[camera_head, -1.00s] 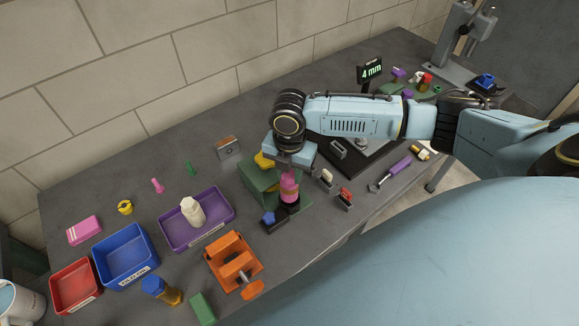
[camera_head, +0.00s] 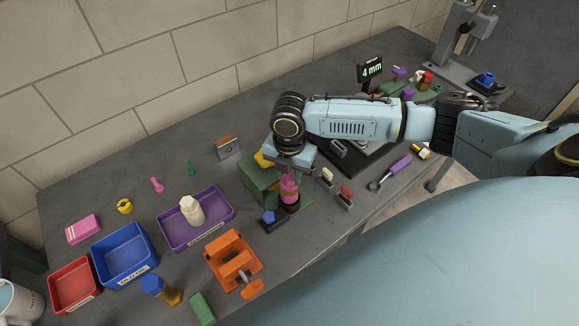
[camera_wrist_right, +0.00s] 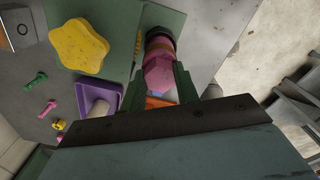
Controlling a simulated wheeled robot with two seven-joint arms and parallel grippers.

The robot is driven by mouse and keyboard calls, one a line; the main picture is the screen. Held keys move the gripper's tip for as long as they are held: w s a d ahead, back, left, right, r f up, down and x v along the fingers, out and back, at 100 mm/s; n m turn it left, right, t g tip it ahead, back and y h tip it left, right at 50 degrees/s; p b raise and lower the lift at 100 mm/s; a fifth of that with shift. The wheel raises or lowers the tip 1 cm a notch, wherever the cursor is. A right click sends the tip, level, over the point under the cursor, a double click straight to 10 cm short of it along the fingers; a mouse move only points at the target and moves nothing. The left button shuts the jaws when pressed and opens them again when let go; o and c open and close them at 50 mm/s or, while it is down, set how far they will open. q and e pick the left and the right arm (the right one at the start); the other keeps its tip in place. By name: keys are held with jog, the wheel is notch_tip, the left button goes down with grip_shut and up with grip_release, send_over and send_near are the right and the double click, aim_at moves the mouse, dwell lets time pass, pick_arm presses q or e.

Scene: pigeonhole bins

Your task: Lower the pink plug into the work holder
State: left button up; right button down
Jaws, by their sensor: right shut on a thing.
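My right gripper (camera_head: 287,168) points down and is shut on the pink plug (camera_head: 289,187). In the right wrist view the plug (camera_wrist_right: 158,74) sits between the two dark green fingers (camera_wrist_right: 160,84). My left gripper is not in view.
A green block (camera_head: 256,180) with a yellow star knob (camera_wrist_right: 78,46) stands close beside the gripper. An orange vise (camera_head: 232,262), a purple tray (camera_head: 212,233) and a blue bin (camera_head: 126,258) lie to the left.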

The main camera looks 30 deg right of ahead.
jog(key=shift+f+b, duration=0.9)
jog(key=shift+f, duration=0.9)
jog(key=c, duration=1)
grip_release()
jog(key=shift+o, duration=0.2)
notch_tip(320, 180, up, 3)
jog(key=p, duration=0.3)
jog(key=shift+r, duration=0.95)
notch_tip(320, 180, up, 14)
jog(key=b, duration=0.1)
jog(key=shift+f, duration=0.25)
